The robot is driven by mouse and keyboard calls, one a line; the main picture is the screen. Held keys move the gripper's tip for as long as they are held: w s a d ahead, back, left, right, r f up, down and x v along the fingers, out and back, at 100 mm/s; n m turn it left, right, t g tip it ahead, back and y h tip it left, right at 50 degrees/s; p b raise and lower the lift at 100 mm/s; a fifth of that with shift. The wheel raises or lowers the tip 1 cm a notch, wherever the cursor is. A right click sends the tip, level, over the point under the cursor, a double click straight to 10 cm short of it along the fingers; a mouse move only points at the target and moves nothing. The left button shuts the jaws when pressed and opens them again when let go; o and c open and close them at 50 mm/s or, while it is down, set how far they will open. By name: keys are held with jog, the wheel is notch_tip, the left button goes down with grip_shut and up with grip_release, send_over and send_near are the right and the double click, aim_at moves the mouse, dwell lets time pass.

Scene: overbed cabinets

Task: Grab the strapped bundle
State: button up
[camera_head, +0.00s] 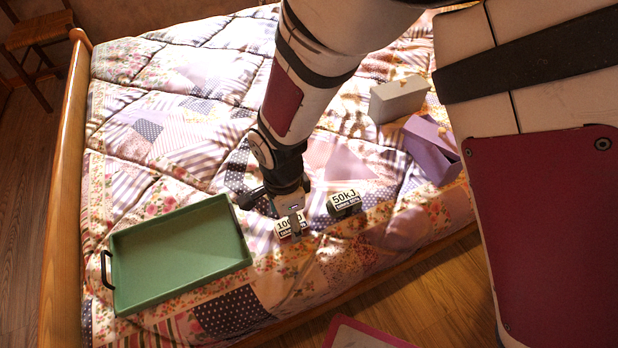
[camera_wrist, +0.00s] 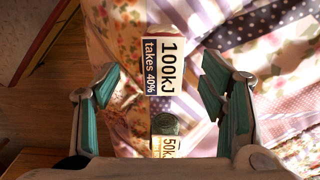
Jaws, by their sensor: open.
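A piece with a white label reading 100kJ, takes 40% (camera_wrist: 160,66) lies on the quilt, between my open fingers in the wrist view. In the head view its label (camera_head: 287,227) is partly covered by my gripper (camera_head: 274,212). A second piece, labelled 50kJ (camera_head: 344,201), lies just to the right; in the wrist view a round grey-green part (camera_wrist: 165,123) shows by its label (camera_wrist: 165,148). I cannot tell which piece is the strapped bundle; no strap shows clearly. My gripper (camera_wrist: 160,92) is open and empty, above the 100kJ piece; I see no contact.
A green tray (camera_head: 178,258) with a dark handle lies on the quilt to the left. A grey-white box (camera_head: 398,99) and an open purple box (camera_head: 432,150) stand to the right. The bed's wooden rail (camera_head: 64,190) runs along the left. The quilt behind the tray is clear.

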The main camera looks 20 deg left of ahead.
jog(key=f, duration=0.1)
jog(key=f+b, duration=0.1)
jog(key=f, duration=0.1)
jog(key=f+b, duration=0.1)
jog(key=f, duration=0.1)
jog(key=shift+w+d+f, duration=0.1)
jog(key=shift+w+f, duration=0.05)
jog(key=shift+w, duration=0.2)
jog(key=c, duration=1.3)
